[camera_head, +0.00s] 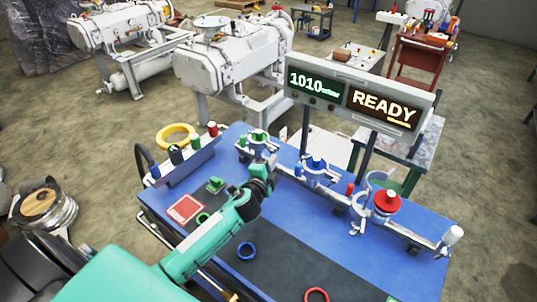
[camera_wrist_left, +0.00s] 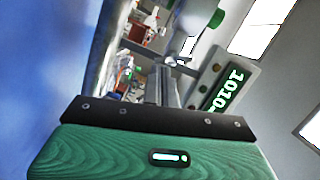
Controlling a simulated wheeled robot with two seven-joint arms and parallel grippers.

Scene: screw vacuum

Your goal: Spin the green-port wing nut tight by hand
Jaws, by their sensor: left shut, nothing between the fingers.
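The green port (camera_head: 258,135) stands at the back left of the blue table, at the left end of the pipe manifold, with metal clamp parts around it. My left gripper (camera_head: 266,170) is just in front of it, shut and empty; whether it touches the wing nut I cannot tell. The wing nut itself is too small and partly covered to make out. In the left wrist view a small green part (camera_wrist_left: 216,18) shows at the top, beside pale metal. My right gripper is not in view.
A display reading 1010 and READY (camera_head: 355,92) stands behind the manifold. The blue port (camera_head: 316,162) and red port (camera_head: 387,201) lie to the right. A rack (camera_head: 182,160) with coloured caps is at the left.

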